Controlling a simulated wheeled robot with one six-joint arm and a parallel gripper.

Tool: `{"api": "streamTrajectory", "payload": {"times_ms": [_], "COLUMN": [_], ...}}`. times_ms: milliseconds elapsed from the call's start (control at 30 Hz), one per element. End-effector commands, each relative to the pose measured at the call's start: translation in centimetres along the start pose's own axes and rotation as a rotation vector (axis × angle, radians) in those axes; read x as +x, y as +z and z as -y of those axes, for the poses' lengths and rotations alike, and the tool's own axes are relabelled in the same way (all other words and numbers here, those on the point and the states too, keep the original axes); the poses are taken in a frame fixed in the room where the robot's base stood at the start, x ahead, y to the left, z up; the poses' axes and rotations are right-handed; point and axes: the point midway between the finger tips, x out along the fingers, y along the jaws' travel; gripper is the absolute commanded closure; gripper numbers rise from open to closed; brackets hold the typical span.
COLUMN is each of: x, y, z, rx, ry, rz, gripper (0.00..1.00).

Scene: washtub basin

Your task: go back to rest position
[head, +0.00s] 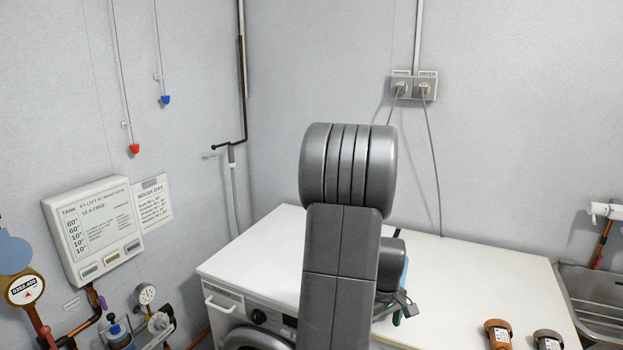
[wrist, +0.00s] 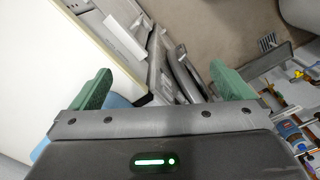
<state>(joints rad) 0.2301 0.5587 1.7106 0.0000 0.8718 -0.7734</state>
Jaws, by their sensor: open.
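My gripper (wrist: 163,85) shows in the wrist view with its two green fingers spread wide apart and nothing between them. Beyond the fingers are the white worktop edge, grey machine parts and the brown floor. In the head view my grey arm stands up in the middle and hides most of the gripper. Only a small dark and green part of it shows low at the right of the arm, over the worktop. A blue patch (wrist: 117,101) shows behind the left finger; I cannot tell what it is.
The white worktop (head: 480,275) is bare across its middle right. Two small jars, one brown (head: 498,334) and one dark (head: 547,340), stand at its front. A washing machine (head: 255,338) is below left. A metal sink (head: 597,300) is at right. Pipes and gauges line the left wall.

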Motion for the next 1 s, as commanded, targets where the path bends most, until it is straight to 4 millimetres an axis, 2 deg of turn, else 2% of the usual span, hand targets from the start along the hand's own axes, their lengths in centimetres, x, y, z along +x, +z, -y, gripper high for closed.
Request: {"api": "streamTrajectory", "payload": {"times_ms": [33,100,500,700,1000], "x": [1.3,2.3,7.3,8.4,8.6], "y": [-0.8,-1.8,-6.8,-8.0,-8.2], "z": [0.3,0.8,3.4,4.1,4.3], "rx": [0.018,0.052,0.227,0.273,0.287], "ry": [-0.001,-0.001,-0.001,-0.001,0.000], "rz": [0.001,0.001,0.001,0.001,0.000], "gripper": [0.00,0.00,0.00,0.00,0.00]}}
